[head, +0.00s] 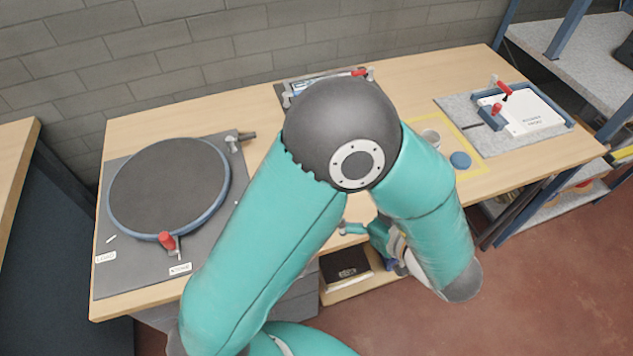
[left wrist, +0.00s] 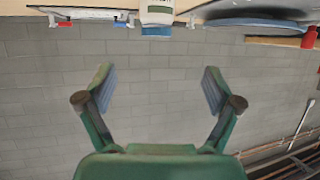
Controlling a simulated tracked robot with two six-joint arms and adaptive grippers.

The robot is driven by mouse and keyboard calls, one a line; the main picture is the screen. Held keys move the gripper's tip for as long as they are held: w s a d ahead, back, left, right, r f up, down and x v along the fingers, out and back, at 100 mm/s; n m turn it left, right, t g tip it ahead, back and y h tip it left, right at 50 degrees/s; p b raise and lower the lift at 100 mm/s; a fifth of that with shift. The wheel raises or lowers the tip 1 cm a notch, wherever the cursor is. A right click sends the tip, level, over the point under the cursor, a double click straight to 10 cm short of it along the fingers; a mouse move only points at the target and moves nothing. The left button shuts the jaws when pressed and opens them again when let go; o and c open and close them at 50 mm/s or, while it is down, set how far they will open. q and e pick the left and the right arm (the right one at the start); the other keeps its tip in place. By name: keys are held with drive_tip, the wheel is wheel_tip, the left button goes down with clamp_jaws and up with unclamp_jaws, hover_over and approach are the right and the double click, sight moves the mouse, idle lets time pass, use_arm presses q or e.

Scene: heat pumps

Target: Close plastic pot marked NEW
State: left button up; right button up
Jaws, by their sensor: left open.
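My left gripper (left wrist: 158,90) is open and empty in the left wrist view, its two fingers wide apart against the grey wall. A white container (left wrist: 157,14) with a green-and-white label and a blue end shows at the top edge of that view, apart from the fingers; I cannot read its label. In the head view a small pale round pot (head: 431,137) and a blue round lid-like disc (head: 460,160) sit apart inside a yellow-outlined area. No NEW marking is legible. My left arm hides the middle of the bench. My right gripper is not in view.
A round dark turntable (head: 168,185) with a red handle fills the bench's left part. A white board (head: 530,112) in a blue fixture sits at the right. A dark box (head: 345,262) lies on a lower shelf.

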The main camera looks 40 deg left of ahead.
use_arm(q)
drive_tip(key=x, duration=1)
drive_tip(key=shift+w+a+f, duration=0.1)
drive_tip(key=shift+a+f, duration=0.2)
drive_tip(key=shift+a, duration=0.15)
drive_tip(key=shift+w+p+x, duration=0.15)
drive_tip(key=shift+p+x, duration=0.05)
drive_tip(key=shift+x, duration=1.1)
drive_tip(key=shift+w+p+x, duration=0.15)
drive_tip(key=shift+x, duration=1.2)
drive_tip(key=shift+d+f, duration=0.1)
drive_tip(key=c, duration=1.5)
